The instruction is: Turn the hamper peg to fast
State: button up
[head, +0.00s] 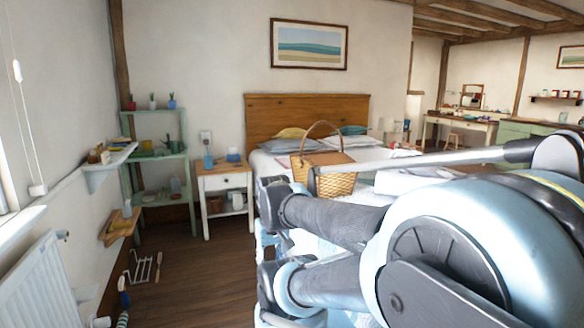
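A wicker picnic hamper (337,184) with a tall looped handle and a lid that looks shut stands on the bed, just beyond my arm. Its peg is too small to make out, and my arm hides part of the hamper's front and lower side. My own large blue-white and dark arm links fill the lower right of the head view. My gripper cannot be picked out among them, so its distance from the hamper does not show.
The bed has a wooden headboard (300,112) and pillows. A white nightstand (222,182) stands left of it, beside a green shelf (183,165) with pots. A radiator (40,285) and wall shelves line the left wall. Open wooden floor (200,270) lies between. A desk (460,122) stands far right.

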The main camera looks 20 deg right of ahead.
aim_at(297, 164)
jog(key=shift+o, duration=0.3)
jog(key=shift+w+a, duration=0.1)
